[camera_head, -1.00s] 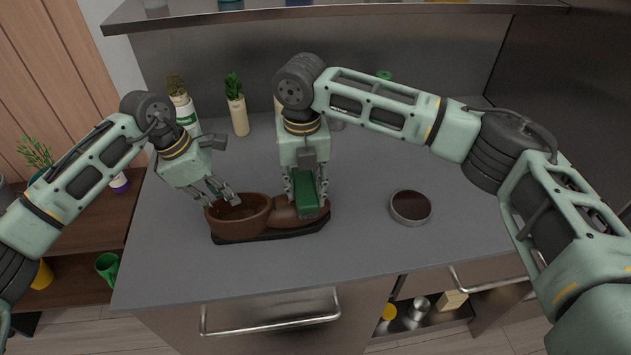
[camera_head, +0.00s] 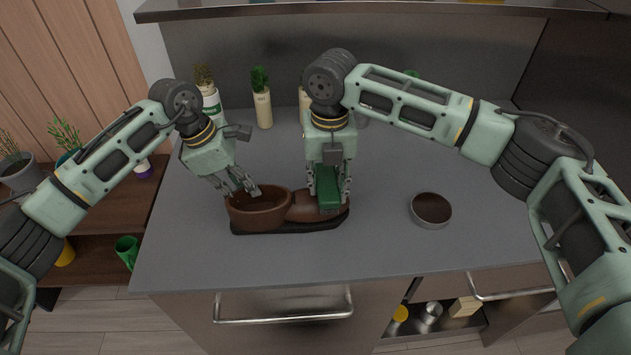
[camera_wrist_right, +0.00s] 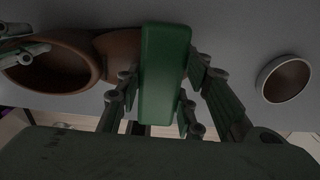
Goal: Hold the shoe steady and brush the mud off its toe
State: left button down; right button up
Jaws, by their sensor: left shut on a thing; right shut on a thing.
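A brown shoe (camera_head: 262,213) with a dark sole lies on the grey counter, its open heel end to the left and its toe to the right. My left gripper (camera_head: 246,190) is shut on the rim of the shoe's opening. My right gripper (camera_head: 329,192) is shut on a green brush (camera_head: 328,187) and holds it over the toe, hiding much of it. In the right wrist view the brush (camera_wrist_right: 163,75) lies between the fingers, with the shoe (camera_wrist_right: 62,68) behind it. I cannot tell whether the brush touches the toe or whether mud is left there.
A round tin (camera_head: 431,210) with dark brown contents stands on the counter right of the shoe. Several bottles and a plant-topped holder (camera_head: 262,105) stand at the back. The counter (camera_head: 220,268) is clear in front of the shoe.

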jog(key=shift+w+d, duration=0.1)
jog(key=shift+d, duration=1.45)
notch_tip(320, 180, up, 8)
jog(key=shift+a, duration=0.1)
pick_arm(q)
jog(key=c, duration=1.9)
grip_release()
jog(key=shift+o, duration=0.5)
jog(key=o, duration=1)
jog(key=shift+o, duration=0.2)
jog(key=shift+r, duration=0.1)
